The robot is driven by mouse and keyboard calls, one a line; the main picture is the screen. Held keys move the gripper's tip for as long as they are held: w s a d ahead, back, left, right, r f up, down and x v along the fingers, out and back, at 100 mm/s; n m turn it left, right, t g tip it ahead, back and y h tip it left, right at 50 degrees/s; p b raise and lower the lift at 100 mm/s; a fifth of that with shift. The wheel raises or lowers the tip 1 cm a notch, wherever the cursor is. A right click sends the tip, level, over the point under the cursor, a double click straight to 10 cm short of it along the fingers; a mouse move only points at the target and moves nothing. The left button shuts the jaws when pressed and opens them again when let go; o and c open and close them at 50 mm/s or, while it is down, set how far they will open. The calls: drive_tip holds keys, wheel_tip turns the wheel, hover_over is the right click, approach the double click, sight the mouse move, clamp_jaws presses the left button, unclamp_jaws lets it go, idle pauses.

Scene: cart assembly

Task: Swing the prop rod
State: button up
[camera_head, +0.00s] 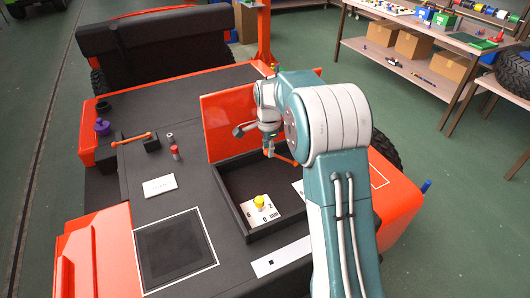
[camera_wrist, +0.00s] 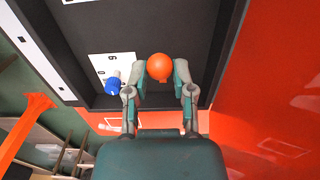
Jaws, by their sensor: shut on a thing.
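The prop rod (camera_head: 284,158) is orange and shows as a short slanted piece beside my gripper (camera_head: 269,148), above the open compartment's right side. In the wrist view its rounded orange end (camera_wrist: 159,66) sits between the two fingers of my gripper (camera_wrist: 161,76), which is shut on it. The rest of the rod is hidden behind that end and by my arm. The orange lid (camera_head: 222,128) stands raised at the back of the dark compartment (camera_head: 236,174). Whether the rod touches the lid cannot be told.
A yellow knob (camera_head: 259,201) stands on a white marked plate in the compartment. A blue knob (camera_wrist: 114,86) is left of my fingers in the wrist view. An orange handle (camera_head: 131,139), a purple knob (camera_head: 102,127) and a white card (camera_head: 159,185) are on the cart's left.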

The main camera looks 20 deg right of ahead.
drive_tip(key=shift+w+d+r, duration=0.3)
drive_tip(key=shift+d+r, duration=0.3)
drive_tip(key=shift+r, duration=0.15)
drive_tip(key=shift+w+d+r, duration=0.2)
drive_tip(key=shift+d+r, duration=0.4)
drive_tip(key=shift+d, duration=0.35)
drive_tip(key=shift+w+d+r, duration=0.2)
drive_tip(key=shift+d+r, duration=0.35)
drive_tip(key=shift+d, duration=0.35)
drive_tip(key=shift+w+d+r, duration=0.1)
drive_tip(key=shift+d+r, duration=0.1)
drive_tip(key=shift+d, duration=0.45)
drive_tip(key=shift+w+d+r, duration=0.15)
drive_tip(key=shift+d+r, duration=0.05)
drive_tip(key=shift+d, duration=0.45)
drive_tip(key=shift+w+d+r, duration=0.1)
drive_tip(key=shift+d+r, duration=0.1)
drive_tip(key=shift+d, duration=0.45)
drive_tip(key=o, duration=0.9)
